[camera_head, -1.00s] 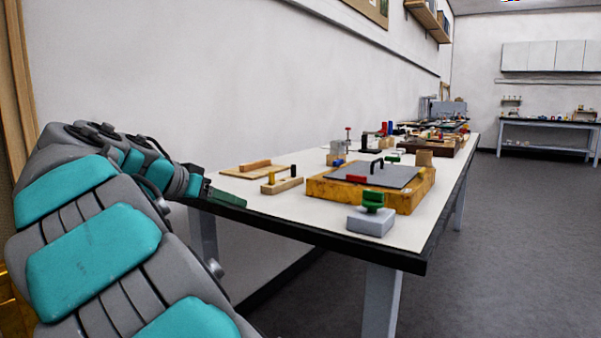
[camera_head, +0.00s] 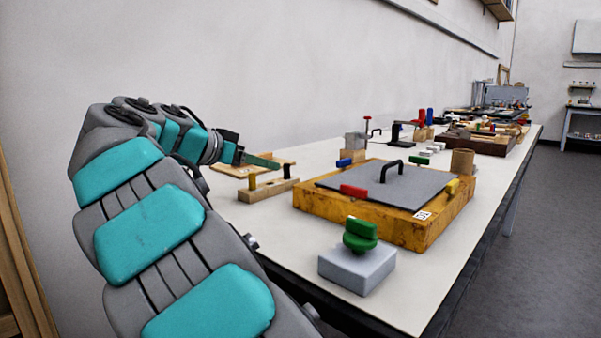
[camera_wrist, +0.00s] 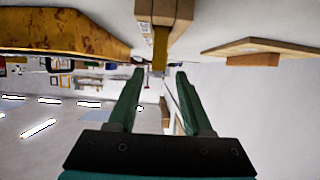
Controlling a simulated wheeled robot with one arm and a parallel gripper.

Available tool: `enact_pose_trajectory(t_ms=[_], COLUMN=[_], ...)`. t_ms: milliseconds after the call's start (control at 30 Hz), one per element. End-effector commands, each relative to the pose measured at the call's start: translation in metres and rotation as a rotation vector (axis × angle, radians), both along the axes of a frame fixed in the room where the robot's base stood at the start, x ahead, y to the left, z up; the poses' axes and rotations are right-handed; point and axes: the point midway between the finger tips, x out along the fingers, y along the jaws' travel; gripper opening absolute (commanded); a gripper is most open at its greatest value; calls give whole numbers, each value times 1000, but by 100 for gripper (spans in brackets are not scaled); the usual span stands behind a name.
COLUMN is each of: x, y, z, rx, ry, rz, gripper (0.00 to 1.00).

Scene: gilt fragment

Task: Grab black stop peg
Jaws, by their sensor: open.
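The black stop peg (camera_head: 287,171) stands upright at the right end of a small wooden block (camera_head: 268,190) on the table, in the head view. A yellow peg (camera_head: 252,181) stands at the block's left end. My gripper (camera_head: 270,162) is just behind and above the block, its green fingers pointing right. In the wrist view, which is upside down, my gripper (camera_wrist: 160,74) is open and empty. The wooden block (camera_wrist: 165,12) is at the top, with the yellow peg (camera_wrist: 160,48) in line with the gap between the fingers. I cannot make out the black peg there.
A yellow-brown wooden box (camera_head: 400,232) with a grey, black-handled lid (camera_head: 415,188) is right of the block. A grey block (camera_head: 357,267) with a green knob (camera_head: 360,234) is in front. A flat wooden board (camera_head: 230,170) lies behind. Bare tabletop (camera_head: 285,230) shows in front.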

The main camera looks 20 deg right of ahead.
Motion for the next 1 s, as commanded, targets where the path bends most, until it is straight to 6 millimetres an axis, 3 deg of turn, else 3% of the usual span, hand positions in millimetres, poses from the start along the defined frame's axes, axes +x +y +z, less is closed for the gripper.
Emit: enact_pose_trajectory(t_ms=[467, 733, 1000], x=[11, 21, 24], y=[-30, -63, -68], z=[-13, -28, -31], rx=[0, 1, 0], ry=[0, 0, -2], rz=[-1, -2, 1], gripper=[50, 50, 50])
